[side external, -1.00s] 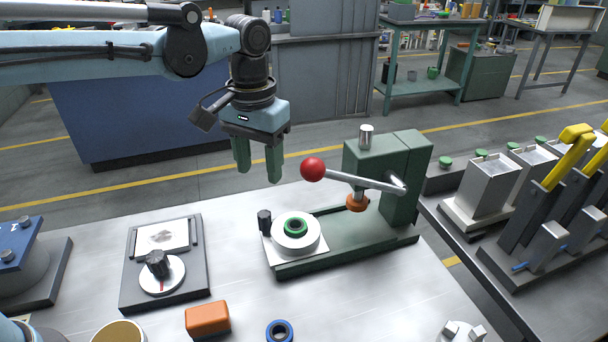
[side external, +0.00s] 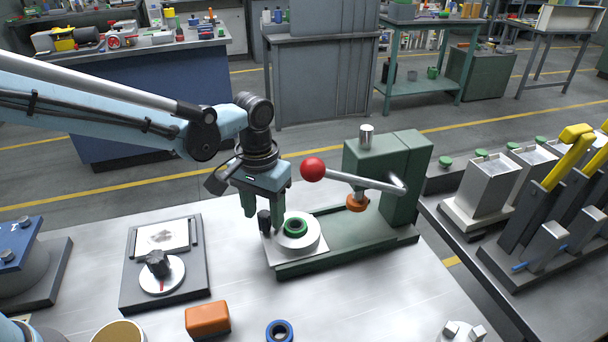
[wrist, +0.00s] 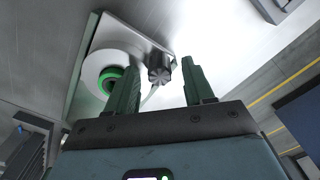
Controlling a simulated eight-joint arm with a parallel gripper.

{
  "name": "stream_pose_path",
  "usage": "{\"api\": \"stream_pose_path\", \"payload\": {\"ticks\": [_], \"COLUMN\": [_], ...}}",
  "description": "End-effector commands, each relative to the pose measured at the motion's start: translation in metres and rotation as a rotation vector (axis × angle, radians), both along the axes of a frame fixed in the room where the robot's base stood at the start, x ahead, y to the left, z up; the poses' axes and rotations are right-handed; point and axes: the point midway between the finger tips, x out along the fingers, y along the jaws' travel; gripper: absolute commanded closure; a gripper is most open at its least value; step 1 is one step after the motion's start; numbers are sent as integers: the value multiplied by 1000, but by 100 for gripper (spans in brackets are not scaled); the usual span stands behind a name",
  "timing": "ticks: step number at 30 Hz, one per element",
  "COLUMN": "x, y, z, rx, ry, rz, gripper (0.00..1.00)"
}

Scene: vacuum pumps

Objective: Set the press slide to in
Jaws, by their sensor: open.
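The press is a green frame (side external: 366,165) with a lever ending in a red ball (side external: 313,169). Its slide (side external: 268,250) is a light plate on the green rail, at the rail's left end and clear of the orange press head (side external: 357,202). The slide carries a round white seat with a green ring (side external: 296,227) and a black knob (side external: 264,219). My gripper (side external: 263,218) is open, its fingers down at the knob. In the wrist view the knob (wrist: 160,75) shows between the two fingers (wrist: 165,80); I cannot tell whether they touch it.
Left of the press is a dial panel (side external: 162,273). An orange block (side external: 207,319) and a blue ring (side external: 279,331) lie on the metal table in front. The red ball and lever overhang just right of my gripper. Yellow-handled equipment (side external: 560,160) stands at the right.

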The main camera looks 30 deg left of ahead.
Motion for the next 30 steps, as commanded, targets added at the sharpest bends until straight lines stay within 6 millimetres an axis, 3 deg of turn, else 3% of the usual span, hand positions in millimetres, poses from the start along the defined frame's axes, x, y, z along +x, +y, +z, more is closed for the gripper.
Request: {"api": "stream_pose_path", "payload": {"ticks": [2, 12, 22, 30], "x": [0, 0, 3, 36], "y": [0, 0, -3, -35], "z": [0, 0, 1, 1], "rx": [0, 0, 0, 0], "ry": [0, 0, 0, -1], "rz": [0, 0, -1, -2], "gripper": [48, 100, 100, 100]}}
